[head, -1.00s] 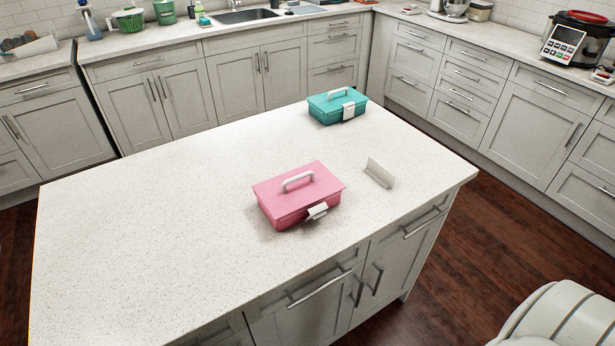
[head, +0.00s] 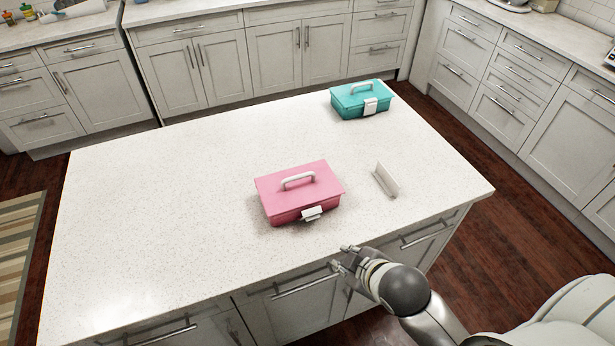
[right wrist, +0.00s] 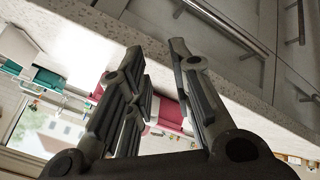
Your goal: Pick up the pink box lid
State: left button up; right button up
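The pink box lid (head: 279,187), with a white handle on top, sits down on the pink box (head: 288,216) on the island counter. A white latch (head: 312,213) at the box's front sticks outward. My right gripper (head: 342,258) is at the counter's front edge, in front of and a little right of the box, apart from it. In the right wrist view its fingers (right wrist: 157,54) are spread with nothing between them. Part of the pink box (right wrist: 168,114) shows behind the fingers there, partly hidden. My left gripper is not in view.
A teal box (head: 361,101) stands at the counter's back right. A small white angled holder (head: 386,180) stands right of the pink box. The left part of the island counter (head: 150,220) is bare. Cabinets with bar handles line its front.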

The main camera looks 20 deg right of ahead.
aim_at(299, 178)
jog(key=w+r+n+t, duration=0.1)
jog(key=w, duration=0.1)
jog(key=w+r+n+t, duration=0.1)
jog(key=r+n, duration=0.1)
jog(key=w+r+n+t, duration=0.1)
jog(key=w, duration=0.1)
jog(key=shift+w+d+r+n+y, duration=0.3)
jog(key=shift+r+n, duration=0.1)
jog(key=w+a+r+n+t, duration=0.1)
jog(key=w+n, duration=0.1)
jog(key=w, duration=0.1)
jog(key=w+a+r+n+t+y+p, duration=0.1)
jog(key=w+n, duration=0.1)
jog(key=w, duration=0.2)
jog(key=w+a+r+n+p, duration=0.1)
jog(key=w+n, duration=0.1)
jog(key=w, duration=0.2)
jog(key=shift+w+a+t+y, duration=0.15)
jog(key=shift+w+t+y, duration=0.05)
jog(key=shift+t+y, duration=0.2)
jog(key=shift+p+x, duration=0.5)
jog(key=shift+x, duration=1.4)
jog(key=shift+a+f, duration=0.1)
jog(key=shift+f, duration=0.05)
jog(key=shift+s, duration=0.1)
jog(key=shift+c, duration=0.2)
grip_shut()
